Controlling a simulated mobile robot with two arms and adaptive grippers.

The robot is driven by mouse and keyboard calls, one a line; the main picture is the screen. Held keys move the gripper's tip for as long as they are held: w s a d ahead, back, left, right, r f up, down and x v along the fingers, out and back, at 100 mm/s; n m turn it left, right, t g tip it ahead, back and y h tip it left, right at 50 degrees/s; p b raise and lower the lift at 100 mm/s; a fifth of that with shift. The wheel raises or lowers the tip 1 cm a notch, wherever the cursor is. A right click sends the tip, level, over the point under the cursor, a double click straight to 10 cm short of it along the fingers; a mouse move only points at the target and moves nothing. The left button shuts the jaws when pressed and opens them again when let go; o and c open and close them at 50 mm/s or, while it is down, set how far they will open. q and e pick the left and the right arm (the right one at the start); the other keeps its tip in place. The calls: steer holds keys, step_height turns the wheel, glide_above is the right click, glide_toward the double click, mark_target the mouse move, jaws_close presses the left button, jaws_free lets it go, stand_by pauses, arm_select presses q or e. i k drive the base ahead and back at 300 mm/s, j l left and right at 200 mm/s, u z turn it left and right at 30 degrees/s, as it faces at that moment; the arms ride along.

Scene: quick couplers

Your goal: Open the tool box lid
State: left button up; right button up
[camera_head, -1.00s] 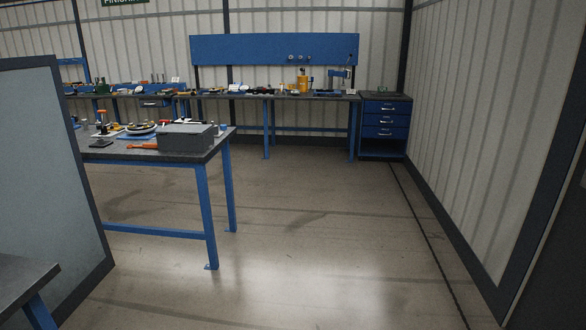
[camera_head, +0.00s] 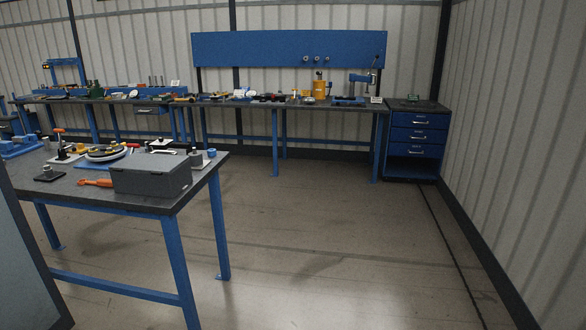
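A grey box (camera_head: 151,178), which looks like the tool box, sits near the right end of the blue-legged workbench (camera_head: 150,205) at the left. Its top looks flat and closed. I cannot make out a latch or handle on it. Neither of my grippers shows in the head view.
An orange-handled tool (camera_head: 96,182) lies left of the box, with a round fixture (camera_head: 107,154) behind it. A long bench (camera_head: 240,102) and a blue drawer cabinet (camera_head: 413,140) stand along the back wall. A grey panel (camera_head: 25,270) is at the lower left. The floor (camera_head: 330,250) right of the bench is clear.

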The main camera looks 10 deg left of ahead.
mark_target(151, 162)
steer(key=i+u, duration=0.25)
steer(key=i, duration=0.25)
steer(key=i+l+u, duration=0.25)
steer(key=i, duration=0.2)
steer(key=i+l+u, duration=0.25)
steer(key=i, duration=0.25)
steer(key=i+l+u, duration=0.2)
steer(key=i+l, duration=0.15)
steer(key=i, duration=0.05)
